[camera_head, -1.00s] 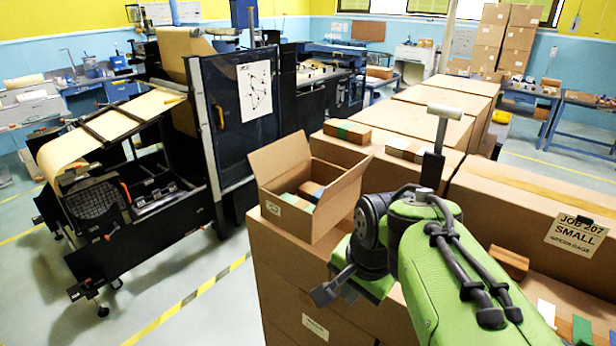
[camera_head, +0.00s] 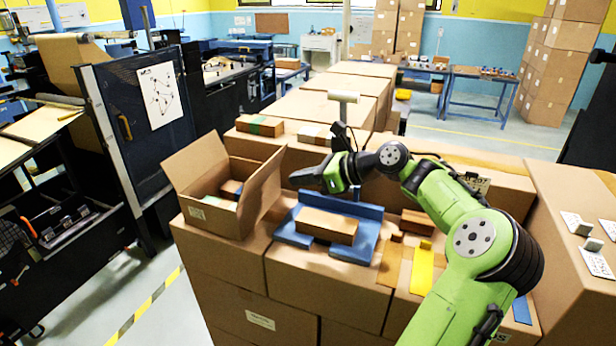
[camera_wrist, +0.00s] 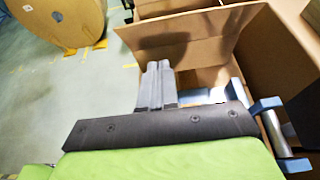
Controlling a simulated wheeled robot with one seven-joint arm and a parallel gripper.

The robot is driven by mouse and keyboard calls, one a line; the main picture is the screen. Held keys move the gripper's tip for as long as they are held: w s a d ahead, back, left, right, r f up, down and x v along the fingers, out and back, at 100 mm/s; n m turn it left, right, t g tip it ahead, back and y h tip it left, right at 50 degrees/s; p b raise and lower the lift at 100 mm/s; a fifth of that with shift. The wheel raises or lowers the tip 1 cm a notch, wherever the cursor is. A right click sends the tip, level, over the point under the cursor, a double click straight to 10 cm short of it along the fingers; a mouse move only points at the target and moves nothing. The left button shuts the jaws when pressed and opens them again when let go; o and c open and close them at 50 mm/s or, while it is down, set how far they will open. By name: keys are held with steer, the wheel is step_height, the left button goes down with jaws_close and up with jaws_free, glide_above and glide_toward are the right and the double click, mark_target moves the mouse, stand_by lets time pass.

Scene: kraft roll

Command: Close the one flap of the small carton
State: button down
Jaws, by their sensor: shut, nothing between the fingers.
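The small carton (camera_head: 210,216) stands on the stacked boxes at left centre in the head view, open at the top. One flap (camera_head: 196,162) stands up at its back left. Another flap (camera_head: 262,192) rises on its right side, tilted outward. Green and blue items show inside. My gripper (camera_head: 294,180) is shut and empty, just right of the right flap; contact cannot be told. In the wrist view my gripper (camera_wrist: 157,68) points toward the open carton (camera_wrist: 258,50), with a raised cardboard flap (camera_wrist: 185,38) beyond the fingertips.
A blue holder (camera_head: 288,234) with a brown block (camera_head: 327,226) sits right of the carton. Small blocks and a yellow strip (camera_head: 422,268) lie farther right. Wrapped packs (camera_head: 260,125) lie on boxes behind. A dark machine (camera_head: 140,125) stands at left.

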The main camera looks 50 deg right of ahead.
mark_target(258, 174)
steer(key=w+a, duration=0.1)
steer(key=w, duration=0.3)
steer(key=w+a, duration=0.1)
steer(key=w, duration=0.2)
steer(key=shift+a, duration=0.3)
